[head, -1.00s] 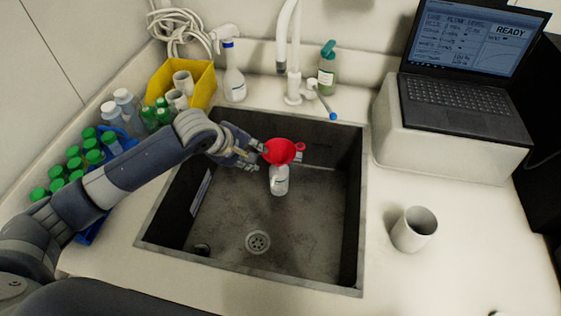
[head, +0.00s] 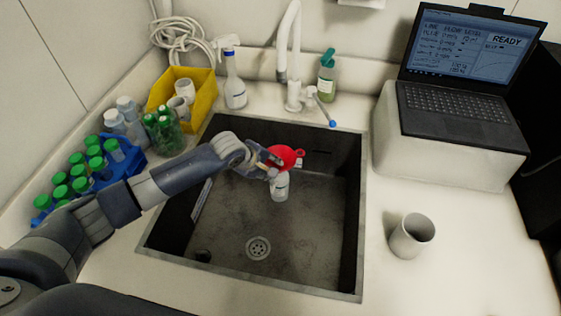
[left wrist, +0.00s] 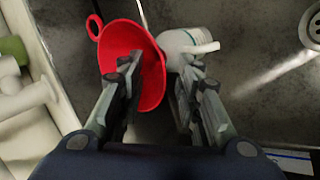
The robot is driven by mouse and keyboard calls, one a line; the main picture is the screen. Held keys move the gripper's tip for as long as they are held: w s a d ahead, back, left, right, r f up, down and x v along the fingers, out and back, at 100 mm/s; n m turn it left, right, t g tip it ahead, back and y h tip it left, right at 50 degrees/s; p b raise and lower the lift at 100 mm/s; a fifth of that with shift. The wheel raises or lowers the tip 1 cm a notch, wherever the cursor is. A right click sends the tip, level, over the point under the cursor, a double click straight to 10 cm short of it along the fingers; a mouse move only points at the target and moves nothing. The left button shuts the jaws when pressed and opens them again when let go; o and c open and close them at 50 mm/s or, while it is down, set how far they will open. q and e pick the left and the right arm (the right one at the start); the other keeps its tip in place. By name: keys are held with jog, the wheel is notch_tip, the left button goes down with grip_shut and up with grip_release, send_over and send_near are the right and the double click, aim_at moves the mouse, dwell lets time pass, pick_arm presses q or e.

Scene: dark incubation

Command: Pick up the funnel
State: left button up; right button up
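The red funnel (head: 284,157) is in the sink area, with its wide cup up and a ring handle on its rim. In the head view it appears over the top of a white bottle (head: 280,188) standing in the sink; I cannot tell whether its stem sits in the bottle. My left gripper (head: 275,166) is at the funnel's near side. In the left wrist view, my left gripper's fingers (left wrist: 162,78) are apart, one over the inside of the funnel cup (left wrist: 152,85), the other outside its rim beside the bottle (left wrist: 188,42). My right gripper is out of view.
The dark sink (head: 320,235) has steep walls, with a faucet (head: 291,60) behind it. A blue rack (head: 125,165) of green-capped bottles and a yellow bin (head: 203,82) stand left. A grey cup (head: 412,235) and a laptop (head: 455,100) on a white block are right.

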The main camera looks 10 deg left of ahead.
pick_arm(q)
jog(key=shift+w+d+f, duration=0.1)
jog(key=shift+w+f, duration=0.15)
jog(key=shift+f, duration=0.2)
jog(key=shift+c, duration=0.6)
grip_shut()
jog(key=shift+r, duration=0.1)
jog(key=shift+r+p, duration=0.6)
jog(key=shift+p, duration=0.2)
jog(key=shift+r+p, duration=0.9)
jog(key=shift+p, duration=0.1)
jog(key=shift+r, duration=0.15)
